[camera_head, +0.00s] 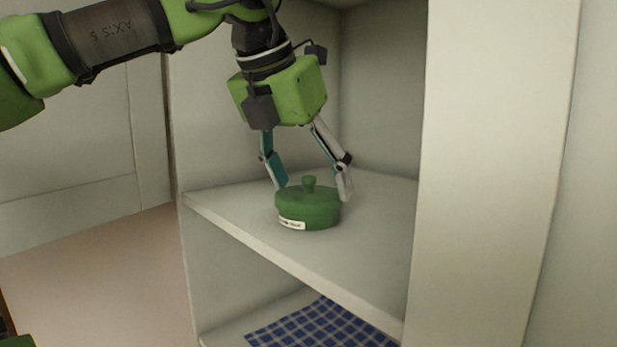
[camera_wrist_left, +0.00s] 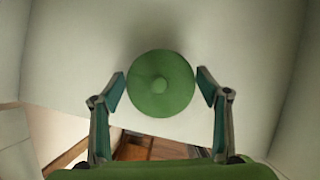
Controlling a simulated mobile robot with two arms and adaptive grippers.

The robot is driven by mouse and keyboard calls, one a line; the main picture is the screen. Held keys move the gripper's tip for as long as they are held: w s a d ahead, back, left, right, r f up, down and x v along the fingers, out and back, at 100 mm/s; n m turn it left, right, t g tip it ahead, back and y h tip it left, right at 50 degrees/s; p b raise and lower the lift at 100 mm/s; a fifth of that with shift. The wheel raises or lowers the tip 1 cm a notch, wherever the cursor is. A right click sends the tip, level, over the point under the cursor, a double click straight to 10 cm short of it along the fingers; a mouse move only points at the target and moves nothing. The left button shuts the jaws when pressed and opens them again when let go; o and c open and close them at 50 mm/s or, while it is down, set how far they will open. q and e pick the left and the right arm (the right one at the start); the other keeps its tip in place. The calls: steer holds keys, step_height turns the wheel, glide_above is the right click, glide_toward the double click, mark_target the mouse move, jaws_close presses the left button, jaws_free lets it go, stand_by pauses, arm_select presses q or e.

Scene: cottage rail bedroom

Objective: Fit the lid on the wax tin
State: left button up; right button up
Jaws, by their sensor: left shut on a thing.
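The green wax tin (camera_head: 320,217) stands upright on the shelf, with a pale label on its front. The round green lid (camera_head: 305,194) with its small knob is on top of the tin and looks level; I cannot tell if it is fully seated. In the left wrist view the lid (camera_wrist_left: 175,92) is seen from above and hides the tin. My left gripper (camera_head: 313,189) points down with one finger on each side of the lid, shut on it. My right gripper is not in view.
The shelf board (camera_head: 375,235) is bare around the tin. Cabinet walls close it at the back and sides, with a wide upright panel (camera_head: 495,170) on the right. A blue checked cloth (camera_head: 320,328) lies in the compartment below.

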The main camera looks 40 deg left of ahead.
arm_select(q)
steer(key=shift+f+b, duration=0.3)
steer(key=shift+f, duration=0.15)
stand_by(1.0)
steer(key=o, duration=1.1)
steer(key=shift+r, duration=0.1)
steer(key=v, duration=1.1)
steer(key=shift+s+r, duration=0.3)
